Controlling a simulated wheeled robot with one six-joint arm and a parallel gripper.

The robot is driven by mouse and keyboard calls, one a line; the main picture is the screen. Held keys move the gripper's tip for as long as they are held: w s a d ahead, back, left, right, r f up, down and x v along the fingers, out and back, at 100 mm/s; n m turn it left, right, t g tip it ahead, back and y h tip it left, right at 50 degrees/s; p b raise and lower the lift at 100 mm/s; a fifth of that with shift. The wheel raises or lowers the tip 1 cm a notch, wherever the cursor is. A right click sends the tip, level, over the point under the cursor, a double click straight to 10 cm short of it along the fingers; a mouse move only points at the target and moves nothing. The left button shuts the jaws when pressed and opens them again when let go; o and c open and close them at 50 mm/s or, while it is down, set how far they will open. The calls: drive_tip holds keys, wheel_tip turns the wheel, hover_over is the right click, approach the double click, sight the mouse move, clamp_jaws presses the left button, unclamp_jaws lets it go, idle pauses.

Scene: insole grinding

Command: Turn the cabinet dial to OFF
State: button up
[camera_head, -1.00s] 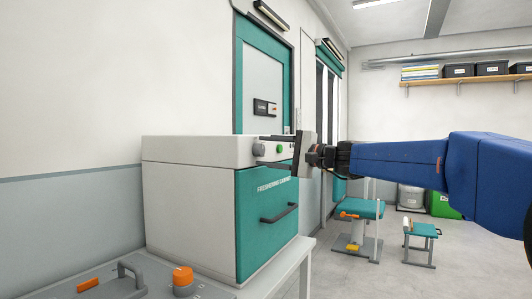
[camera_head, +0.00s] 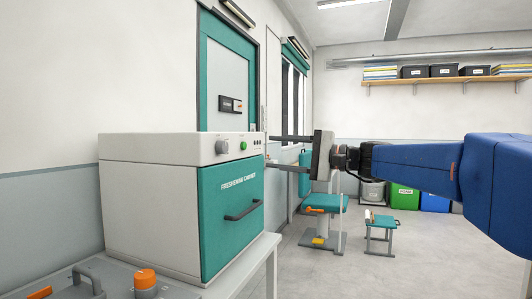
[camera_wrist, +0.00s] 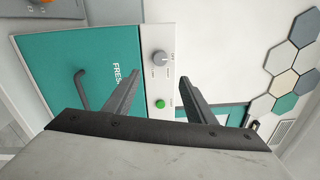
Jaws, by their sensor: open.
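The freshening cabinet (camera_head: 150,190) is a white and teal box on the left in the head view. Its grey round dial (camera_head: 222,146) sits on the white top panel beside a green button (camera_head: 243,146). In the wrist view the dial (camera_wrist: 159,57) and green button (camera_wrist: 160,104) show ahead, with small labels too blurred to read. I cannot tell which setting the dial points to. My gripper (camera_head: 272,151) is open and empty, right of the panel in the head view, apart from the dial. In the wrist view its fingers (camera_wrist: 157,77) frame the panel, the dial beyond their tips.
The teal cabinet door has a dark bar handle (camera_head: 243,210) that sticks out. A grey unit with an orange knob (camera_head: 145,279) stands at the front left. A teal chair (camera_head: 325,203) and stool (camera_head: 379,223) stand behind on the floor.

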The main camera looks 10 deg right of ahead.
drive_tip(key=shift+s+d, duration=0.4)
drive_tip(key=shift+d, duration=0.15)
drive_tip(key=shift+f, duration=0.15)
drive_tip(key=s+a+f+n+g+h, duration=0.25)
drive_tip(key=s+f, duration=0.55)
drive_tip(key=f, duration=0.4)
drive_tip(key=s+a+f+n+g+h, duration=0.15)
drive_tip(key=s+f+h, duration=0.25)
drive_tip(key=s+f, duration=0.55)
drive_tip(key=s+d+f+n+h, duration=0.1)
drive_tip(key=s+d+f+h, duration=0.1)
drive_tip(key=s+d+f, duration=0.2)
drive_tip(key=s+d+f+n+g+h, duration=0.1)
drive_tip(key=s+d+f+n+h, duration=0.1)
drive_tip(key=f, duration=0.8)
drive_tip(key=s+d+f+n+g+h, duration=0.1)
drive_tip(key=s+d+f+n+h, duration=0.1)
drive_tip(key=s+d+f+h, duration=0.2)
drive_tip(key=s+d+f, duration=0.2)
drive_tip(key=s+f, duration=0.1)
drive_tip(key=s, duration=0.1)
drive_tip(key=shift+s+d+f, duration=0.15)
drive_tip(key=shift+s, duration=0.1)
drive_tip(key=shift+h, duration=0.25)
